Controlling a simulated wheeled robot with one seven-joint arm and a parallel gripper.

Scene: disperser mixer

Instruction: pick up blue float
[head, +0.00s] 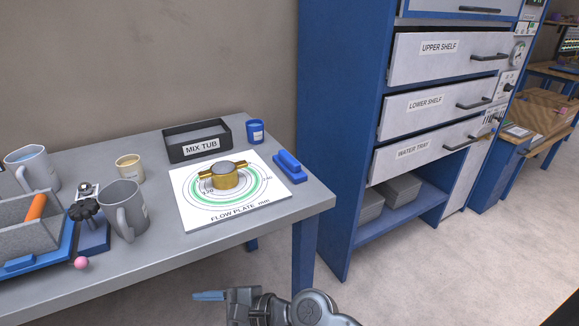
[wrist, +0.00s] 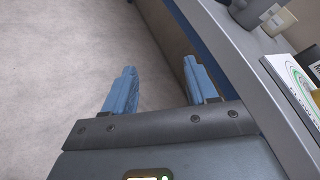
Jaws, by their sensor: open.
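The blue float (head: 289,165) lies on the grey table at its right end, just right of the white flow plate (head: 262,205). It has a raised handle bar on a flat base. My gripper (head: 210,296) shows at the bottom of the head view, in front of and below the table's front edge, well apart from the float. In the wrist view my gripper (wrist: 158,85) has its two blue fingers spread with nothing between them, over the floor beside the table. The float is not in the wrist view.
A brass ring piece (head: 224,176) sits on the flow plate. A black mix tub (head: 197,142) and a blue cup (head: 255,131) stand behind. Grey mugs (head: 122,208) and a tool tray (head: 28,222) are at left. A blue cabinet (head: 345,110) rises at right.

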